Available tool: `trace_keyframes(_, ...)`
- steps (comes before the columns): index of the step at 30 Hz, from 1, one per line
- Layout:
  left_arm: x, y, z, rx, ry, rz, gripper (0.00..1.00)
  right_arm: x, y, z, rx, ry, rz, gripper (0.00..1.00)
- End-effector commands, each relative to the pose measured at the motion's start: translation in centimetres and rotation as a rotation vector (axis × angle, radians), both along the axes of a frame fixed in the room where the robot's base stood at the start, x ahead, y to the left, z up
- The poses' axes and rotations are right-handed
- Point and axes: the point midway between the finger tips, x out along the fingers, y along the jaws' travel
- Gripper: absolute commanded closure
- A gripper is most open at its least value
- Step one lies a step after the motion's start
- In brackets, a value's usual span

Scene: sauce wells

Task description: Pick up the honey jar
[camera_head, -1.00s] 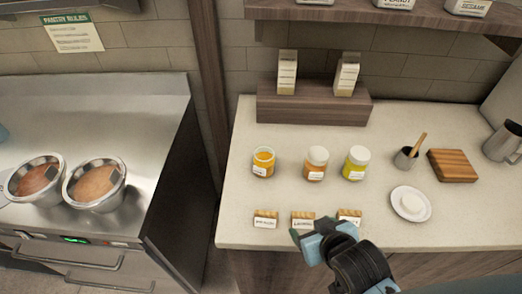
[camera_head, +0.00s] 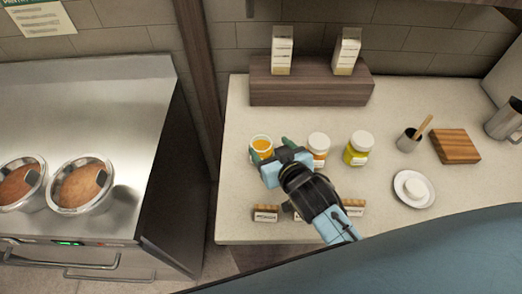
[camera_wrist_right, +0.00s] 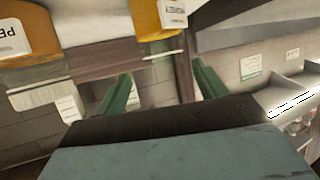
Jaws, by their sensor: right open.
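Three jars stand in a row on the counter, and I cannot read which label says honey. The left jar is orange with a pale rim (camera_head: 262,144). The middle jar is orange-brown with a white lid (camera_head: 319,141), and the right jar is yellow with a white lid (camera_head: 360,143). My right gripper (camera_head: 270,147) is open at the left jar, partly covering it; I cannot tell whether they touch. In the right wrist view, an orange jar (camera_wrist_right: 157,22) shows beyond the open green fingers (camera_wrist_right: 160,72), and a jar labelled "PE…" (camera_wrist_right: 25,35) is nearer. My left gripper is not in view.
Small label cards (camera_head: 265,213) stand along the counter's front, one partly behind my right arm. A wooden riser (camera_head: 310,88) with two cartons stands behind the jars. A saucer (camera_head: 414,203), a cup (camera_head: 409,141) and a wooden board (camera_head: 455,147) are to the right.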

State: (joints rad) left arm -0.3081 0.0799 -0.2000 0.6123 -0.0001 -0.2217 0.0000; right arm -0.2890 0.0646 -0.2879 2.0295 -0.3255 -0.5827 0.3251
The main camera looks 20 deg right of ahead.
Motion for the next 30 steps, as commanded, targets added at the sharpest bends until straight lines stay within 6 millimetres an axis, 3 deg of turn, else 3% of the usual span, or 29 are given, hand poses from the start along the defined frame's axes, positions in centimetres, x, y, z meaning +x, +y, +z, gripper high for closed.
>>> trace_keyframes(4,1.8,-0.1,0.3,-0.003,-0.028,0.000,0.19,1.7,0.6,-0.3,-0.001,-0.001,0.000,0.29)
trace_keyframes(10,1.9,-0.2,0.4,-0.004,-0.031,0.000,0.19,4.1,1.1,-1.3,-0.001,-0.001,0.002,0.29)
trace_keyframes(20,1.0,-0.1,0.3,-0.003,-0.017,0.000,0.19,4.7,1.2,-1.6,0.000,0.001,0.001,0.29)
trace_keyframes(30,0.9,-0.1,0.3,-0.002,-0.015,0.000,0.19,4.7,1.2,-1.6,0.000,0.001,0.001,0.72)
